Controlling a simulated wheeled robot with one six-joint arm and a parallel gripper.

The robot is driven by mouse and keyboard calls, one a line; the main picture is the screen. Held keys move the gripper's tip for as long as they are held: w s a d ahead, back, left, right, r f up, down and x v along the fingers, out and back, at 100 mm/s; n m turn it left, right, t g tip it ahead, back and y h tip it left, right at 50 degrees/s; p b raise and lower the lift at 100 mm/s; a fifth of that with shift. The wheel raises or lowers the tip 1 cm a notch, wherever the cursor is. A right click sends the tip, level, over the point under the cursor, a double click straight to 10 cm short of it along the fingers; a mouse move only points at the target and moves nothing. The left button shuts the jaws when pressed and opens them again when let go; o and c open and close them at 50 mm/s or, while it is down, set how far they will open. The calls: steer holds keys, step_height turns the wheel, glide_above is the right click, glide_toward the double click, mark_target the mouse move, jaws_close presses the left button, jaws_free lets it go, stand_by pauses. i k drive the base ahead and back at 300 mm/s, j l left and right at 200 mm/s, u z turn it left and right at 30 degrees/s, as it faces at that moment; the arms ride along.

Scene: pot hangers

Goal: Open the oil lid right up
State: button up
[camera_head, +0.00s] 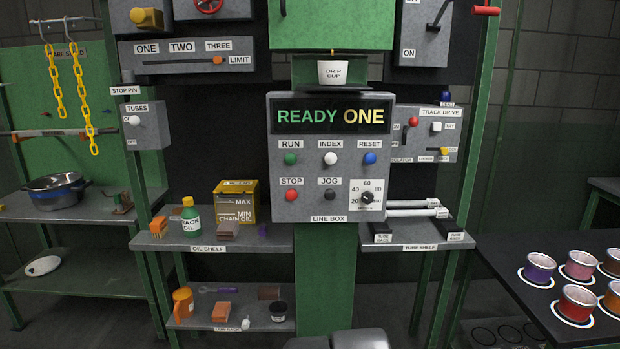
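The yellow oil box (236,208), marked MAX and MIN CHAIN OIL on its front, stands on the oil shelf left of the line box. Its lid (238,187) lies flat across the top and looks closed; the small label on it is too small to read. My gripper is not in view. Only grey rounded parts, probably of my own arm, show at the bottom middle edge, well below and right of the oil box.
The oil shelf (205,248) also holds a green pack oil bottle (190,217), an orange brush (158,226) and a brown block (228,229). The line box (325,204) juts out just right of the oil box. Cups (539,264) stand on the dark table at right.

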mark_target(243, 187)
steer(key=l, duration=0.15)
steer(key=i+j+u, duration=0.1)
steer(key=u, duration=0.3)
steer(key=i+u, duration=0.5)
steer(key=u, duration=0.25)
